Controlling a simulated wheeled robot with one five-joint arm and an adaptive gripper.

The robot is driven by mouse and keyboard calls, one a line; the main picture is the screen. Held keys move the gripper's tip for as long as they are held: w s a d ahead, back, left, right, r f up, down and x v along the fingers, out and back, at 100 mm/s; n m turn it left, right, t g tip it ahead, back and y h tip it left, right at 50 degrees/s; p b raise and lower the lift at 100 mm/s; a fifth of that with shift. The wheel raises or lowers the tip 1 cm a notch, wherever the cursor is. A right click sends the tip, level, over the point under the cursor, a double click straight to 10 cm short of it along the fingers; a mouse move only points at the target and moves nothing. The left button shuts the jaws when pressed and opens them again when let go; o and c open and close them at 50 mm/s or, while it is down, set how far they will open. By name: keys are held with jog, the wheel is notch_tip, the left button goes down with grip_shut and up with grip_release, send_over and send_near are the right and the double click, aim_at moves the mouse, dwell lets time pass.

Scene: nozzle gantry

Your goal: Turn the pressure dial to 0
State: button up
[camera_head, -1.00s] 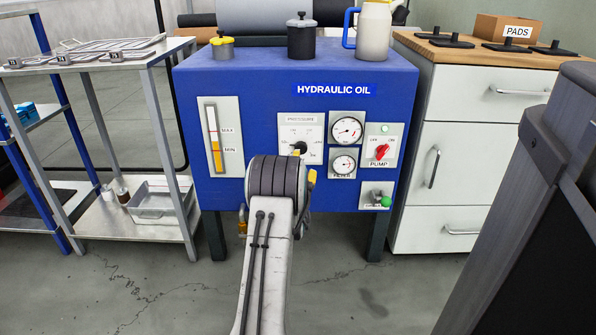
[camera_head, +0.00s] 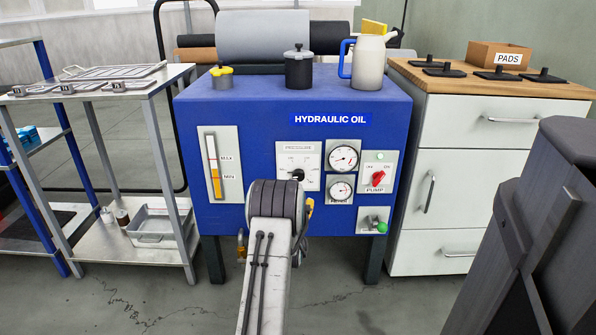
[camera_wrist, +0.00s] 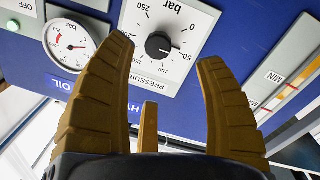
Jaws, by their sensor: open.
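The pressure dial is a black round knob (camera_wrist: 158,46) on a white scale plate (camera_wrist: 190,14) on the blue hydraulic oil cabinet. In the wrist view the plate appears turned over, with marks from 0 to 250 bar. The knob is also seen in the head view (camera_head: 298,174), just above my wrist. My gripper (camera_wrist: 165,52) is open and empty, its yellow-brown fingers spread in front of the plate, and the knob appears between the upper fingertips. I see no contact. In the head view my wrist hides most of the fingers.
Right of the dial are two gauges (camera_head: 342,158) and a red pump switch (camera_head: 378,178). A level glass (camera_head: 213,165) is to the left. A metal shelf (camera_head: 120,80) stands left, a white drawer cabinet (camera_head: 475,180) right. Cans and a jug (camera_head: 368,62) stand on top.

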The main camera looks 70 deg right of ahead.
aim_at(298, 177)
jog(key=d+m, duration=0.1)
jog(key=m, duration=0.1)
jog(key=d+m, duration=0.1)
jog(key=m, duration=0.1)
jog(key=w+d+r+m+p, duration=0.1)
jog(key=d+m, duration=0.1)
jog(key=shift+r, duration=0.1)
jog(key=shift+d+m, duration=0.15)
jog(key=shift+m, duration=0.25)
jog(key=b+x, duration=0.1)
jog(key=b, duration=0.1)
jog(key=b+x, duration=0.2)
jog(key=shift+w+d+f+b, duration=0.1)
jog(key=shift+d+f+b, duration=0.05)
jog(key=shift+f+b, duration=0.2)
jog(key=shift+w+d+r+b, duration=0.1)
jog(key=shift+w+d+b, duration=0.05)
jog(key=shift+d+b, duration=0.6)
jog(key=shift+w+d+r, duration=0.1)
jog(key=shift+d+r, duration=0.05)
jog(key=shift+d, duration=0.05)
jog(key=shift+x, duration=0.85)
